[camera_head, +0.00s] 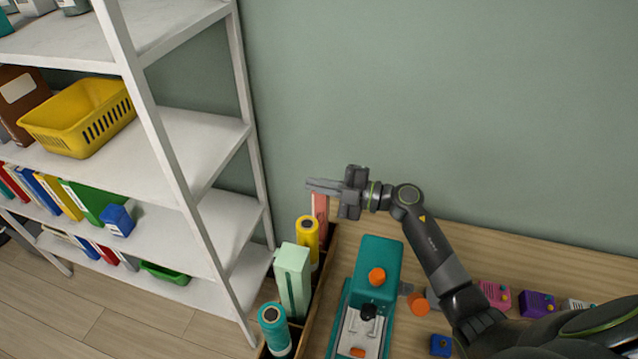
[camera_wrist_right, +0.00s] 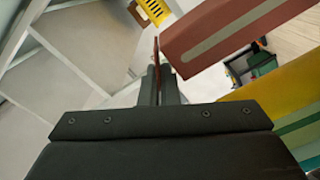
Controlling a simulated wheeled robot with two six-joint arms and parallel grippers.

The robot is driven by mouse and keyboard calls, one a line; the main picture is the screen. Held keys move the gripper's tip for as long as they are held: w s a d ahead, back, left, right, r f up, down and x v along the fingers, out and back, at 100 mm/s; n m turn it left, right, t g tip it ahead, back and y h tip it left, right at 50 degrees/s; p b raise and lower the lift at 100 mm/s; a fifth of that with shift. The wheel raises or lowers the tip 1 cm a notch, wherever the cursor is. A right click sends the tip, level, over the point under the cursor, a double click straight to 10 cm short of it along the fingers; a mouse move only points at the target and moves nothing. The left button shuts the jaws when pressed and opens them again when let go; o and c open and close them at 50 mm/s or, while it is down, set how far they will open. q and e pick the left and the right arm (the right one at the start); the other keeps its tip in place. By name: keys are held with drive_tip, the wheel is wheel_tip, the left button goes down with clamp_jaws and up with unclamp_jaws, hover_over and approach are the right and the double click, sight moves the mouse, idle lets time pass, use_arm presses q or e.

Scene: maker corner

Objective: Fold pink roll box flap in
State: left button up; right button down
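The pink roll box (camera_head: 320,212) stands upright at the far end of the dark bin row, partly hidden beneath my right gripper. In the right wrist view its pink body with a pale stripe (camera_wrist_right: 222,34) shows at upper right. My right gripper (camera_head: 312,186) lies level across the top of the box, fingers pointing left. In the wrist view its fingers (camera_wrist_right: 158,84) are close together. A thin reddish edge, likely the flap (camera_wrist_right: 156,56), shows at the fingertips; I cannot tell whether they touch it. My left gripper is out of view.
A yellow roll (camera_head: 307,238), a pale green box (camera_head: 293,279) and a teal roll (camera_head: 274,328) stand in the same row. A white shelf (camera_head: 172,150) rises at left. A teal machine (camera_head: 378,262) and small coloured boxes sit on the wooden table (camera_head: 520,250).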

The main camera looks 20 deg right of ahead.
drive_tip(key=c, duration=1.7)
unclamp_jaws()
drive_tip(key=shift+s+d+f, duration=0.15)
drive_tip(key=shift+s+d, duration=0.15)
drive_tip(key=shift+d, duration=0.15)
drive_tip(key=shift+b+v, duration=2.85)
drive_tip(key=shift+v, duration=5.35)
drive_tip(key=shift+o, duration=0.3)
